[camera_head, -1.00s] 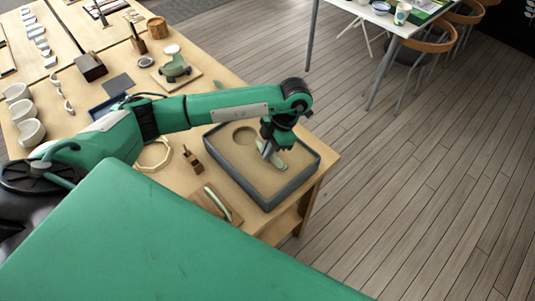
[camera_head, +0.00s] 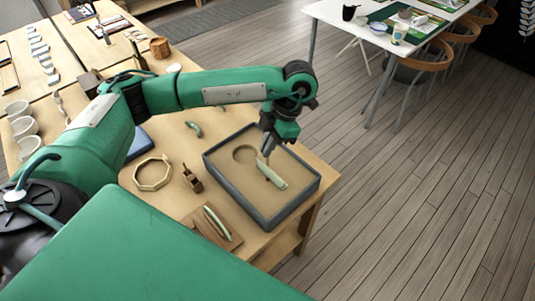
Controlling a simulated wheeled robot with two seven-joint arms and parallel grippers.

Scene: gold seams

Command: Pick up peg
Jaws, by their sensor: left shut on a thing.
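My left gripper (camera_head: 266,155) reaches down into the grey-walled sand tray (camera_head: 296,205) on the table. It is shut on a pale green, elongated shard (camera_head: 272,176) at the shard's upper end. The shard slants in the tray; whether it touches the sand cannot be told. A small brown wooden peg-like piece (camera_head: 192,181) stands on the table left of the tray, apart from the gripper. My right gripper is not in view.
A wooden ring (camera_head: 153,174) and a board with a pale green strip (camera_head: 215,224) lie left of the tray. A curved green shard (camera_head: 194,129) lies behind. The tray has a round hollow (camera_head: 245,154).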

